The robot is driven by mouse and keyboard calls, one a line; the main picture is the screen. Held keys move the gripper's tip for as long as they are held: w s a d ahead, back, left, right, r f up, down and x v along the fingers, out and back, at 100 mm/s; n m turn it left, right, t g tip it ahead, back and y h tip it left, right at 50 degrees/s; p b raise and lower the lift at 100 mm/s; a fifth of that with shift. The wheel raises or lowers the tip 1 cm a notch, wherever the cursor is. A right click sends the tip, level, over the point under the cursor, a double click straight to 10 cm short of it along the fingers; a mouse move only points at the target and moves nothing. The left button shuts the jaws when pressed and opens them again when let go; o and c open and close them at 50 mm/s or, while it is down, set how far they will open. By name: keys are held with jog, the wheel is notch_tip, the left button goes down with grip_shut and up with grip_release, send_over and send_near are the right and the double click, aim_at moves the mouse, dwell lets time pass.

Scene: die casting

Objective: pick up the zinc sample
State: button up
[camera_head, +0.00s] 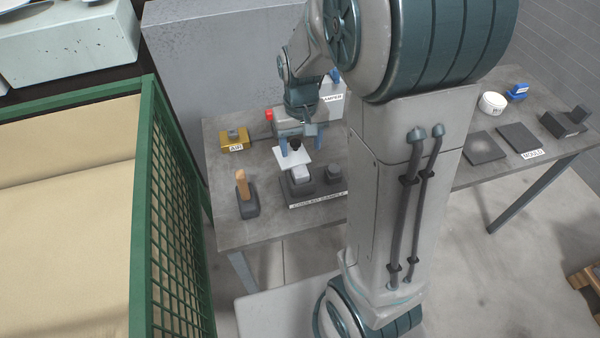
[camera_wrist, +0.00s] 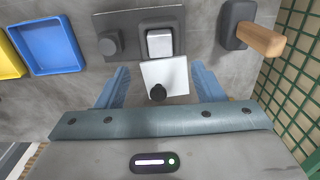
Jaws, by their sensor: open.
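A light silver-grey block (camera_head: 300,173), which looks like the zinc sample, sits in a dark holder (camera_head: 301,188) behind a label reading "COOLED SAMPLE". It also shows in the wrist view (camera_wrist: 159,44), beyond my fingertips. My gripper (camera_head: 298,149) points down over the table beside the holder. In the wrist view its two blue fingers (camera_wrist: 160,68) are apart. A white square plate (camera_wrist: 173,75) with a black knob (camera_wrist: 157,92) shows between them. The plate also appears below my gripper in the head view (camera_head: 285,159). I cannot tell whether a finger touches it.
A dark round piece (camera_wrist: 109,44) stands beside the holder. A dark block with a wooden handle (camera_head: 242,183) stands left. A yellow tray (camera_head: 234,139) lies behind. A green mesh crate (camera_head: 165,200) borders the table's left. My arm hides the table's middle.

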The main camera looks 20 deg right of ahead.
aim_at(300, 170)
jog(key=shift+w+f+p, duration=0.15)
jog(key=shift+f+p, duration=0.3)
jog(key=shift+f, duration=4.25)
jog(key=c, duration=1.3)
